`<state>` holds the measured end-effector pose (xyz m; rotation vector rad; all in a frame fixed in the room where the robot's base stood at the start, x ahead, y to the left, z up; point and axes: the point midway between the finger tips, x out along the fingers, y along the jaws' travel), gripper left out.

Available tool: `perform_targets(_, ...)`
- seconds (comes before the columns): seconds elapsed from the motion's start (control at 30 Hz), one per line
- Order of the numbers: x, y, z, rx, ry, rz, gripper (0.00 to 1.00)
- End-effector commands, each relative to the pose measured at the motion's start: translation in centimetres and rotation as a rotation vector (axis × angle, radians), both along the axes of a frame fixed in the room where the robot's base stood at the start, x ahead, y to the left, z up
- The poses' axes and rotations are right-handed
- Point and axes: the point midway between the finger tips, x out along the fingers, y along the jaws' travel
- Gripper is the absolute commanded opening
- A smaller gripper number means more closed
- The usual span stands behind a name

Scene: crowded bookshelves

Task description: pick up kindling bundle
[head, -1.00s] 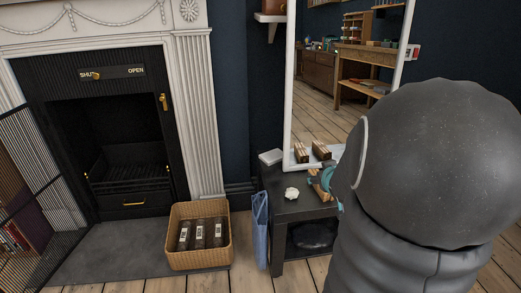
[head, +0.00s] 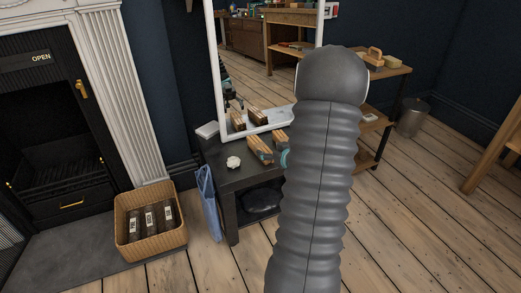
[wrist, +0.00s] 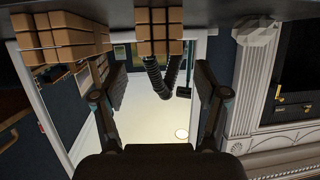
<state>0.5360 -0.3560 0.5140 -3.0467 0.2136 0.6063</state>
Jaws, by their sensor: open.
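Two kindling bundles, pale split sticks, stand side by side on a black side table (head: 240,176). The left kindling bundle (head: 255,143) is clearer in the head view; the right kindling bundle (head: 281,136) is partly behind my arm. The upside-down wrist view shows one kindling bundle (wrist: 158,30) ahead in the middle and others at left, some perhaps reflections. My gripper (wrist: 158,80) is open and empty, its fingers apart on either side of the middle bundle's line. In the head view my arm mostly hides the gripper; only teal parts show beside the bundles.
A white-framed mirror (head: 218,70) leans behind the table and reflects the bundles. A crumpled white item (head: 233,162) lies on the table, and a blue cloth (head: 207,200) hangs at its side. A wicker basket (head: 150,246) stands left.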

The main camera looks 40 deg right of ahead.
Motion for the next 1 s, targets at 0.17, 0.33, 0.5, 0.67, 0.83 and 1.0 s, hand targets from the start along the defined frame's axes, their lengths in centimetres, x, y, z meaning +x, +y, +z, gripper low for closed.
perform_targets(0.17, 1.5, -0.2, -0.6, 0.000, 0.000, 0.000, 0.73)
perform_targets(0.33, 2.6, -0.2, -0.9, -0.001, 0.000, 0.003, 0.73)
perform_targets(0.5, 4.8, -0.5, -1.8, 0.000, 0.002, 0.002, 0.73)
perform_targets(0.67, 6.2, -0.8, -2.4, 0.000, 0.000, 0.000, 0.73)
perform_targets(0.83, 6.5, -0.8, -2.5, -0.001, -0.001, 0.000, 0.73)
perform_targets(1.0, 6.4, -0.8, -2.5, -0.001, 0.000, 0.000, 0.58)
